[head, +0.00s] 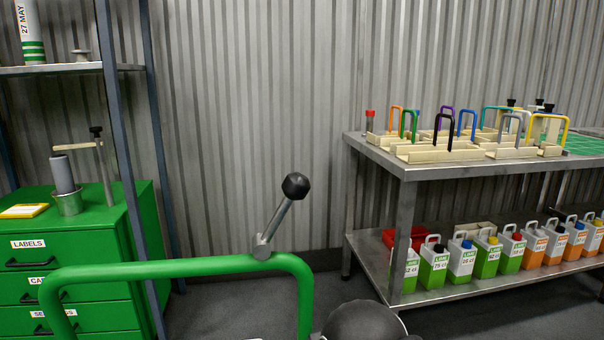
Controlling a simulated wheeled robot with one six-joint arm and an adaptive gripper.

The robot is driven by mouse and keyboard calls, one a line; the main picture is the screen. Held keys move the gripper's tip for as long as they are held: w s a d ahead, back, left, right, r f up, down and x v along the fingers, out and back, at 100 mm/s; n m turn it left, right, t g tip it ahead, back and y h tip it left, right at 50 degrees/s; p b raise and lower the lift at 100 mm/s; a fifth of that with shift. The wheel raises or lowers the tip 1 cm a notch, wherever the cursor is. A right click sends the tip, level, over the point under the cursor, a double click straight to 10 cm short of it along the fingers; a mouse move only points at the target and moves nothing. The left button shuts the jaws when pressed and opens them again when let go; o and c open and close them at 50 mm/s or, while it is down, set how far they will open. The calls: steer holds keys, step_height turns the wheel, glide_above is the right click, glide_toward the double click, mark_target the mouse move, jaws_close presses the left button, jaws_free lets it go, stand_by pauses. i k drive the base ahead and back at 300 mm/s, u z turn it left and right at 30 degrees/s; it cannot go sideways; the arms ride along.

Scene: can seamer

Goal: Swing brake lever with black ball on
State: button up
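The brake lever (276,222) is a grey metal rod with a black ball (295,186) on its upper end. It stands tilted up and to the right. Its lower end meets a small grey pivot (262,246) on top of a green tubular frame (180,269), near the frame's right bend. Nothing is touching the lever. My gripper is not in view.
A dark rounded shape (362,322) is cut off at the bottom edge, right of the frame. A green drawer cabinet (135,225) and shelf rack stand left. A metal table (400,165) with colored-handled holders above and several jugs below stands right. The air around the lever is clear.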

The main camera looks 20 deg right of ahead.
mark_target(296, 186)
steer(key=z, duration=0.65)
steer(key=k, duration=0.75)
steer(key=u, duration=0.3)
